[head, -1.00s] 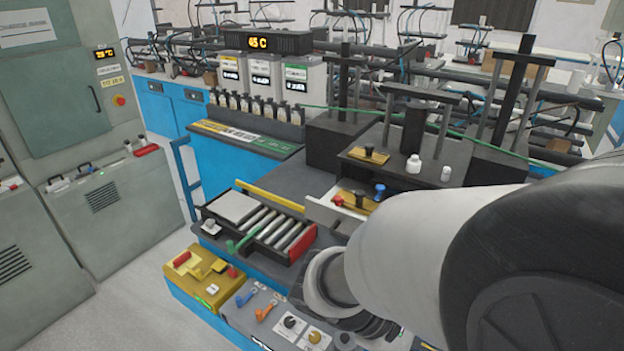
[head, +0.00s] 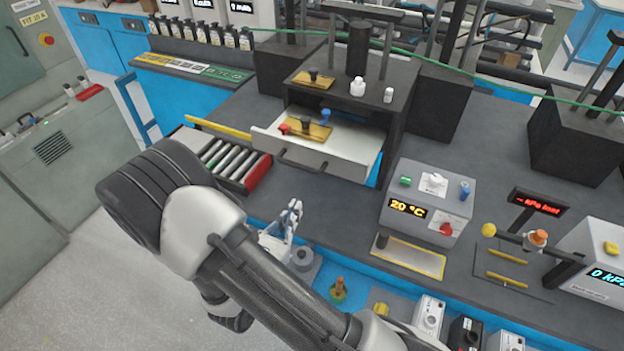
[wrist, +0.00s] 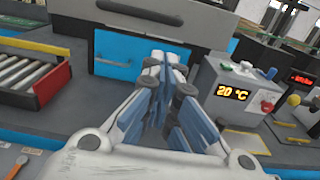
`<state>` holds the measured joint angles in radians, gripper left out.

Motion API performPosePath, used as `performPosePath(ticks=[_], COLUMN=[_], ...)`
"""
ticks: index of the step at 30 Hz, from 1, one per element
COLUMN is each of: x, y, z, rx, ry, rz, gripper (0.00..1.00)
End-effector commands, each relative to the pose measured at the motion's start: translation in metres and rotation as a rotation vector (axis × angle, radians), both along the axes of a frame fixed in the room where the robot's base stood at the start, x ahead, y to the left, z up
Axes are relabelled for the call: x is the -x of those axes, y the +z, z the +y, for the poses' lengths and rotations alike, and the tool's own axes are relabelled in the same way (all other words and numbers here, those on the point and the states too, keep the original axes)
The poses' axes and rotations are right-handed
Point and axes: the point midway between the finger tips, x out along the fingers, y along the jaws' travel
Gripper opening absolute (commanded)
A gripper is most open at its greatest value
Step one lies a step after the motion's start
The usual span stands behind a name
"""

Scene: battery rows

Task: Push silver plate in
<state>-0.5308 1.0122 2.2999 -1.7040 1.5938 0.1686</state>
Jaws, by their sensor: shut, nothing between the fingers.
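Another light grey plate (head: 183,139) shows at the left end of the roller rack; I cannot tell which plate is meant. My gripper (head: 291,218) is shut and empty, left of the yellow-edged plate and apart from it. In the wrist view its fingers (wrist: 163,85) point toward the bench front below the open drawer.
The grey drawer (head: 308,158) stands open, holding a yellow block and coloured knobs. The roller rack (head: 226,165) is left of it. The 20 °C box (head: 428,200) is behind the yellow-edged plate. Bare dark bench lies between drawer and box.

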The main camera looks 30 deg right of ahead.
Motion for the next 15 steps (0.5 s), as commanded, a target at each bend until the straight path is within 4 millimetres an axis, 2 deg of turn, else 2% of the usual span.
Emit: performPosePath(ticks=[3,9,15], x=[-0.014,-0.041,-0.061], y=[0.0,0.0,0.0], z=[-0.023,-0.057,-0.081], rx=[-0.001,0.0,0.0], ry=[-0.01,-0.01,-0.006], rz=[-0.001,-0.002,-0.002], gripper=[0.0,0.0,0.0])
